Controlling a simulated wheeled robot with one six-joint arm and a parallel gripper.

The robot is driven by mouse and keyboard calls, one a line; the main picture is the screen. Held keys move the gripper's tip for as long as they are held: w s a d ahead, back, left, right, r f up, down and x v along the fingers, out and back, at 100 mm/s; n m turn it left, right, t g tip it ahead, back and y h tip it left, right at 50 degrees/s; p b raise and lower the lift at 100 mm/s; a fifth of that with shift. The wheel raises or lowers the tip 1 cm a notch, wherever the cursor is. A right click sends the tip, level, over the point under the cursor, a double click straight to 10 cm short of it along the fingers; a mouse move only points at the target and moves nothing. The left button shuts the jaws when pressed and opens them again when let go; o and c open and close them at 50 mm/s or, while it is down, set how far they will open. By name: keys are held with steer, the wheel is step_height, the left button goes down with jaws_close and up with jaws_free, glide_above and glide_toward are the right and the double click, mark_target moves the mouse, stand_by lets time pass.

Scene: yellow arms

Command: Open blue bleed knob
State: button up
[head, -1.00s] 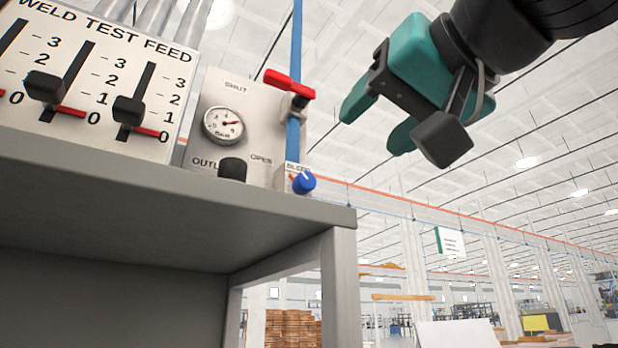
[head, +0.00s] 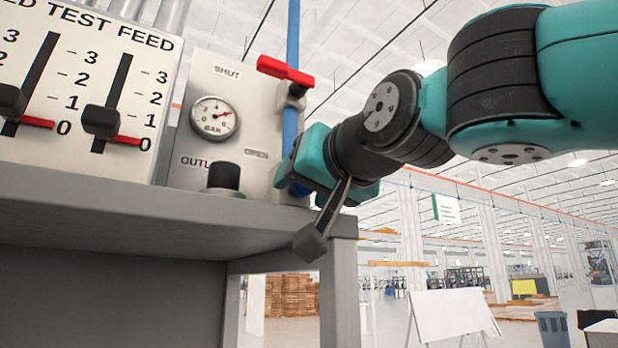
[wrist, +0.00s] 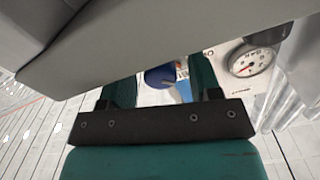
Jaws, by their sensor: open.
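The blue bleed knob (wrist: 160,76) shows in the wrist view, between the two teal fingers of my gripper (wrist: 163,88). The fingers are open, with a gap on each side of the knob; I cannot tell whether either touches it. In the head view my gripper (head: 296,172) is at the right end of the panel and hides nearly all of the knob and its label. The white outlet panel (head: 236,95) carries a round gauge (head: 214,118) and a black knob (head: 224,177).
A red lever (head: 285,70) sits on the blue pipe (head: 292,30) just above my gripper. The grey bench (head: 150,205) lies below the panel, its edge close to my gripper. A slider board (head: 85,75) stands left. The room to the right is open.

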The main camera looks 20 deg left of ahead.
steer(key=c, duration=0.9)
steer(key=m+b, duration=0.1)
steer(key=m, duration=0.3)
steer(key=shift+f+b, duration=0.1)
steer(key=shift+b, duration=0.3)
steer(key=m+b, duration=0.1)
steer(key=m, duration=0.4)
steer(key=m+b, duration=0.1)
steer(key=m, duration=0.3)
steer(key=shift+m, duration=0.3)
steer(key=shift+m+b, duration=0.4)
steer(key=shift+m, duration=1.7)
